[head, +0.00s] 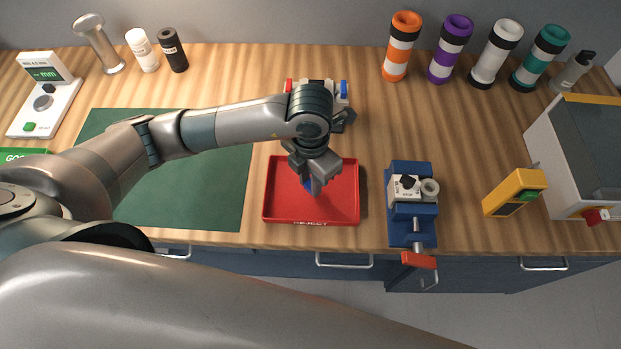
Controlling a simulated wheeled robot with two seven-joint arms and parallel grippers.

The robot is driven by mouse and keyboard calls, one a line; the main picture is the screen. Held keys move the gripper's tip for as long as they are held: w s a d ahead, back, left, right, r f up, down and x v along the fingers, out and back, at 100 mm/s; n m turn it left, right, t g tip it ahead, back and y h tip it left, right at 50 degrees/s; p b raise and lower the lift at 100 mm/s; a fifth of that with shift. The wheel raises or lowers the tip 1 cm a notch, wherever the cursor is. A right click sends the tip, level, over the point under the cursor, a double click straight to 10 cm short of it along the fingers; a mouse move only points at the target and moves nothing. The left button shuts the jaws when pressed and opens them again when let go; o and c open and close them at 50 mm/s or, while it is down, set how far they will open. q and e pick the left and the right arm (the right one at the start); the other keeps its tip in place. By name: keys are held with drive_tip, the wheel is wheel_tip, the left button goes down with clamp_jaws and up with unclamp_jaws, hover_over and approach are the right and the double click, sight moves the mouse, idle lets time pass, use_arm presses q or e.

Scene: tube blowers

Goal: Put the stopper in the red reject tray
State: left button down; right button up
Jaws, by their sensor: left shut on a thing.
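The red reject tray (340,211) lies on the wooden bench near its front edge, in the middle of the head view. My left gripper (314,186) points down over the tray and is shut on a small blue thing (309,187), most likely the stopper. The gripper hides most of it. I cannot tell whether the blue thing touches the tray floor. The rest of the visible tray floor looks empty. My right gripper is not in view.
A green mat (215,190) lies left of the tray. A blue vise (412,221) stands to the right, with a yellow meter (514,192) beyond it. Several banded tubes (449,48) stand at the back right. A partly hidden device (342,93) stands behind my left wrist.

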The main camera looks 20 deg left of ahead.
use_arm(q)
drive_tip(key=c, duration=1.5)
unclamp_jaws()
drive_tip(key=shift+r+p, duration=0.2)
drive_tip(key=shift+p, duration=0.1)
drive_tip(key=shift+r+b, duration=0.3)
wheel_tip(320, 180, up, 11)
drive_tip(key=b, duration=0.2)
drive_tip(key=shift+r+b, duration=0.15)
drive_tip(key=shift+b, duration=0.2)
